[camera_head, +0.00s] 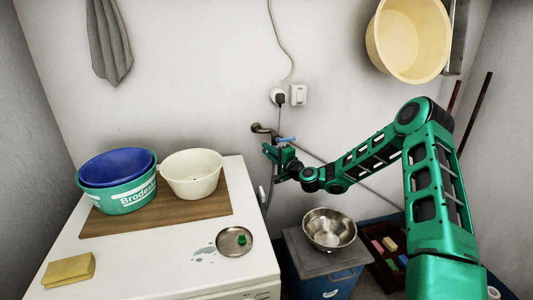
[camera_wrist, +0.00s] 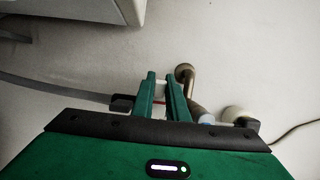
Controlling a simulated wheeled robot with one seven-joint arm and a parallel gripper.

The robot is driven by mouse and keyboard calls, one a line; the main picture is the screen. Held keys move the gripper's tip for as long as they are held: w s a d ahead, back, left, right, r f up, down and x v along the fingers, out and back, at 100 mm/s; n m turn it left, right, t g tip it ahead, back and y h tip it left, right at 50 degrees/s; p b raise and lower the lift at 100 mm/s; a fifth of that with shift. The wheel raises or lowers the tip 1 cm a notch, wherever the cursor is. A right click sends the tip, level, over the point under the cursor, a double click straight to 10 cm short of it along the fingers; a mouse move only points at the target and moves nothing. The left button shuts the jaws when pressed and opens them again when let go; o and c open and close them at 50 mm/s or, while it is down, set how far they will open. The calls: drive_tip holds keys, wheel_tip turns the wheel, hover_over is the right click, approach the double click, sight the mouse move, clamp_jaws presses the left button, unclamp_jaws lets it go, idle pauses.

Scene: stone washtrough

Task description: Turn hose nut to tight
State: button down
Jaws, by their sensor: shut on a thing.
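The brass tap (camera_head: 262,129) with a blue lever (camera_head: 287,139) sticks out of the back wall; its bent pipe (camera_wrist: 186,73) shows just right of the fingers in the wrist view. My gripper (camera_head: 269,151) is at the tap's outlet, below the tap body. In the wrist view my gripper (camera_wrist: 161,78) has its two fingers close together around a small pale piece, which looks like the hose nut (camera_wrist: 160,89). The fingers hide most of the nut. A grey hose (camera_wrist: 55,94) runs off to the left in the wrist view.
A white washing machine (camera_head: 150,262) stands at left, bearing a board, basins, a sponge and a small metal dish (camera_head: 234,242). A steel bowl (camera_head: 329,229) sits on a blue-sided box below my arm. A socket with plug (camera_head: 297,95) is above the tap.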

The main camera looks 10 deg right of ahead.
drive_tip(key=shift+s+d+f+n+g+y, duration=0.2)
drive_tip(key=shift+d+n+g+y, duration=0.5)
drive_tip(key=shift+n+g+y, duration=1.6)
drive_tip(key=shift+s+d+r+n+g+y, duration=0.2)
drive_tip(key=shift+d+n+g+y, duration=0.55)
drive_tip(key=shift+n+g+y, duration=1.55)
drive_tip(key=shift+s+d+f+n+g+y, duration=0.3)
drive_tip(key=shift+d+n+g+y, duration=0.4)
drive_tip(key=shift+n+g+y, duration=1.6)
drive_tip(key=g+h, duration=0.2)
drive_tip(key=shift+d+g, duration=0.1)
drive_tip(key=shift+g, duration=0.3)
drive_tip(key=shift+w+d+r+n+g, duration=0.15)
drive_tip(key=shift+n+g, duration=0.15)
drive_tip(key=shift+g, duration=0.25)
drive_tip(key=shift+w+d+f+n+g, duration=0.1)
drive_tip(key=shift+n+g, duration=0.2)
drive_tip(key=shift+g, duration=0.25)
drive_tip(key=c, duration=1.7)
unclamp_jaws()
drive_tip(key=shift+w+a, duration=0.1)
drive_tip(key=shift+c, duration=0.2)
drive_tip(key=shift+r, duration=0.1)
drive_tip(key=shift+r, duration=0.25)
